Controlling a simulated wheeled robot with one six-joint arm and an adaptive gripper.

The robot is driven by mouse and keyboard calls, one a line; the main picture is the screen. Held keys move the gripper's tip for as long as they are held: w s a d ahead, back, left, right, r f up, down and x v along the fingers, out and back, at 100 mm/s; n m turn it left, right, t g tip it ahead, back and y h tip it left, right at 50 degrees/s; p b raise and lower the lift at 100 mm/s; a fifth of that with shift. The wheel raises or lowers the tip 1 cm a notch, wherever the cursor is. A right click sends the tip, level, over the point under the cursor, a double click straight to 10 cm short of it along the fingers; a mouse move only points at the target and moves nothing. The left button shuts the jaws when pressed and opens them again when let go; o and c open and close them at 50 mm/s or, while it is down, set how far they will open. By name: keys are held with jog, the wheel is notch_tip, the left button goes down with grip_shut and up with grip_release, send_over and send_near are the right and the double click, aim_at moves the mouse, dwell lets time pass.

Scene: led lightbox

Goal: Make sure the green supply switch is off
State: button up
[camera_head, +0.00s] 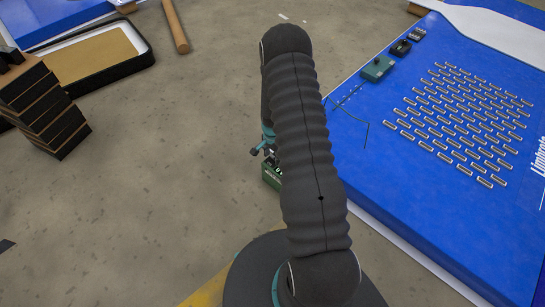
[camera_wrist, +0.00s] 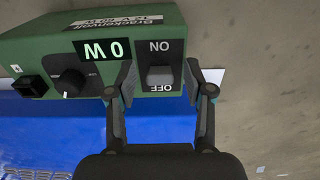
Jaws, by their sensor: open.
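The green supply box (camera_wrist: 110,100) fills the top of the wrist view, upside down, and reads 0 W on its display (camera_wrist: 102,50). Its grey rocker switch (camera_wrist: 160,76) sits on a black plate between an ON label and an OFF label. I cannot tell which side of the rocker is pressed. My gripper (camera_wrist: 158,84) is open, with one finger on each side of the switch plate, and holds nothing. Contact with the panel cannot be told. In the head view the supply (camera_head: 271,175) is mostly hidden behind my arm.
A black knob (camera_wrist: 71,82) and a black socket (camera_wrist: 30,86) are on the same panel. In the head view, a blue board (camera_head: 400,195) with rows of LED modules (camera_head: 465,120) lies at right. Stacked dark blocks (camera_head: 45,105) and a tray (camera_head: 95,60) stand left.

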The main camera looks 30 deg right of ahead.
jog(key=shift+f, duration=0.35)
grip_shut()
